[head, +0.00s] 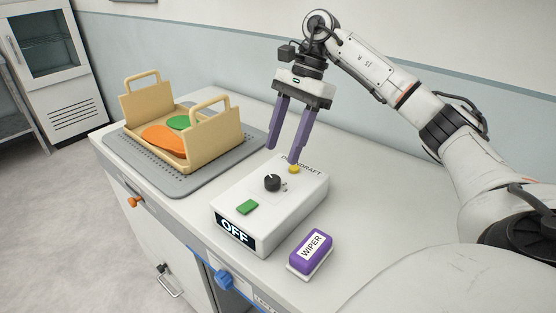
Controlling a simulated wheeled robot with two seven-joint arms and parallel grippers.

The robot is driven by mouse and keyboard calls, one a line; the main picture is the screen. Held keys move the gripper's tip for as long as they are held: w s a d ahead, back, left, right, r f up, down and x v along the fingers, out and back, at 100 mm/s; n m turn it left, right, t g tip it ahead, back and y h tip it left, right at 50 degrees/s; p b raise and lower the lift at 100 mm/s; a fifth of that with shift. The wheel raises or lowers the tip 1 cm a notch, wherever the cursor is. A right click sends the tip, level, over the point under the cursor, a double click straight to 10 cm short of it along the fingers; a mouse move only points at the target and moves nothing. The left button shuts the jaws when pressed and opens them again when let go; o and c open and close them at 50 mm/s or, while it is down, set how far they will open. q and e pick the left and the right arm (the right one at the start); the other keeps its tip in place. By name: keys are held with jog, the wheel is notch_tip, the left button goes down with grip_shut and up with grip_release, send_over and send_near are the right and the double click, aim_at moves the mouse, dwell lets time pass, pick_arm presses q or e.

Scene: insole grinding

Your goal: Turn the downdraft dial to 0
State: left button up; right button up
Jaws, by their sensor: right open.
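The white downdraft control box (301,205) sits on the counter in the middle of the head view. Its black dial (272,183) is on the top face, with a green button (247,207) nearer the front and a yellow button (294,169) at the back. The front display (235,231) reads OFF. The dial's pointer setting is too small to read. My right gripper (283,154) points down above the back of the box, with its purple fingers apart and nothing between them. It appears apart from the dial. My left gripper is not in view.
A tan carrier (206,151) with orange and green insoles stands on a grey perforated mat (115,146) at left. A purple WIPER block (311,250) lies right of the box. A blue knob (224,280) and orange knob (135,202) are on the counter front. The counter's right side is clear.

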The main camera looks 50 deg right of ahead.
jog(key=shift+v, duration=1.6)
